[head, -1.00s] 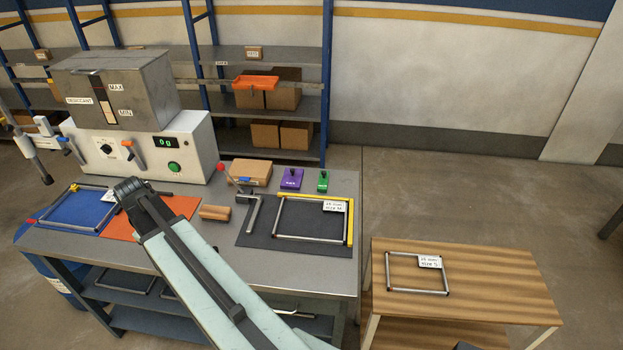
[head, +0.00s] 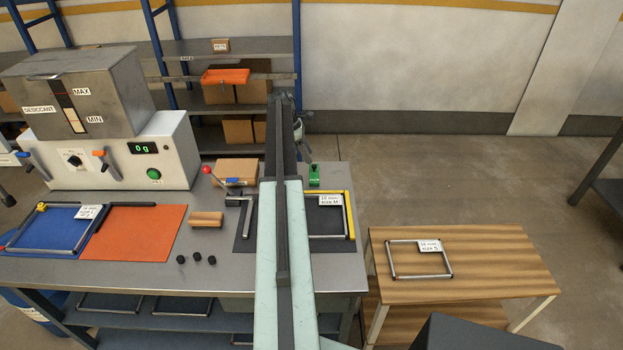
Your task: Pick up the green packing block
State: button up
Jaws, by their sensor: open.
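The green packing block (head: 314,176) stands near the back right of the steel bench, with a dark knob on top. My arm is stretched forward over the bench, just left of the block in the picture. My gripper (head: 304,124) shows small and dark at the arm's far end, above the block in the picture and apart from it. It is open, and I see nothing in it. Its fingers are partly hidden behind my arm.
A cardboard box (head: 237,172) and a red-knobbed lever (head: 207,170) are left of my arm. A frame on a dark mat (head: 326,236) lies in front of the block. A white machine (head: 118,155) fills the left. A wooden table (head: 470,270) stands right.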

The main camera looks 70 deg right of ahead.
aim_at(314, 172)
jog(key=b+x, duration=0.1)
jog(key=x, duration=0.1)
jog(key=b+x, duration=0.1)
jog(key=b, duration=0.1)
jog(key=b+x, duration=0.1)
jog(key=x, duration=0.1)
jog(key=shift+s+a+f+b, duration=0.15)
jog(key=shift+a+f+b, duration=0.1)
jog(key=shift+f+b, duration=0.1)
jog(key=shift+r, duration=0.2)
grip_shut()
